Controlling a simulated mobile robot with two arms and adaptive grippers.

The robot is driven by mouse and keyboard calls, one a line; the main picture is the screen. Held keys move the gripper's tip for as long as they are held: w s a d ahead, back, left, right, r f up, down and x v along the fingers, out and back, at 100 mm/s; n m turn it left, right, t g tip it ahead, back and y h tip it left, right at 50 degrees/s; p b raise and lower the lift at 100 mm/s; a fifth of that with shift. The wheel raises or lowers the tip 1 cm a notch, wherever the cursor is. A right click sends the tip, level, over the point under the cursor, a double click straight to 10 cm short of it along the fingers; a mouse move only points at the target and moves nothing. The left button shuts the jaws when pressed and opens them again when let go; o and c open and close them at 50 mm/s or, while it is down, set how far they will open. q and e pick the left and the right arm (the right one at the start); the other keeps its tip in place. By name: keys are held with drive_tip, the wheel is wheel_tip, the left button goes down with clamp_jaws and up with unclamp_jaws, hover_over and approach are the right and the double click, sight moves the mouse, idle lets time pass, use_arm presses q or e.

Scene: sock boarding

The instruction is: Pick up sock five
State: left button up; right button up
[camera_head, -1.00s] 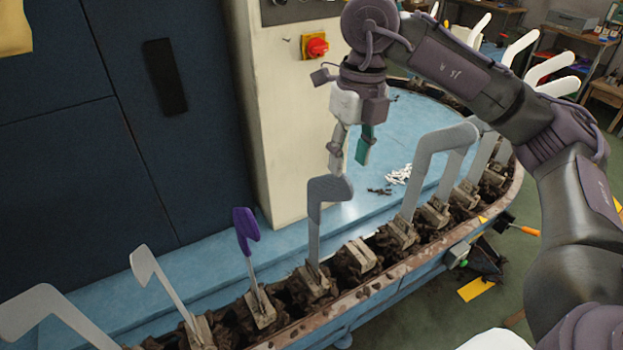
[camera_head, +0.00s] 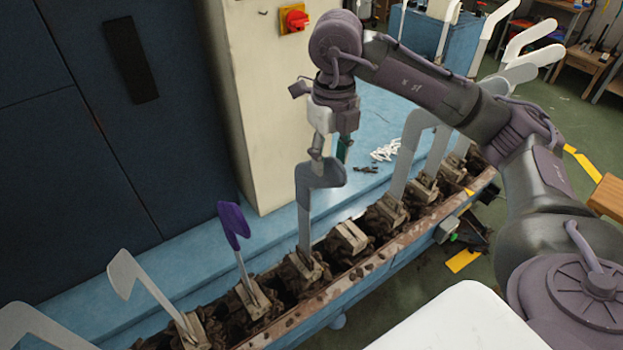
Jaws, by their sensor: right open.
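A grey sock-shaped form (camera_head: 306,205) stands upright on the conveyor, its foot end pointing right. A purple sock (camera_head: 234,225) sits on a shorter form to its left. Which one is sock five I cannot tell; no number shows. My right gripper (camera_head: 331,158) points down at the top of the grey form, open, with one grey finger and one teal finger. The fingertips overlap the form's top edge in the picture; whether they touch it I cannot tell. My left gripper is not in view.
More pale forms stand along the rusty conveyor rail (camera_head: 385,252), left and right. A cream cabinet (camera_head: 252,110) with a red knob (camera_head: 296,20) rises behind. Small white pieces (camera_head: 386,150) lie on the blue surface. A white surface (camera_head: 462,322) fills the lower right.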

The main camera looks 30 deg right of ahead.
sight(328, 176)
wheel_tip(328, 176, down, 2)
drive_tip(key=shift+p, duration=0.7)
wheel_tip(328, 176, down, 2)
drive_tip(key=shift+w+f, duration=0.15)
drive_tip(key=shift+f, duration=0.3)
drive_tip(key=shift+c, duration=0.5)
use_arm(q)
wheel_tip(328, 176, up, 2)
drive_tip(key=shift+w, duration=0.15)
use_arm(e)
clamp_jaws()
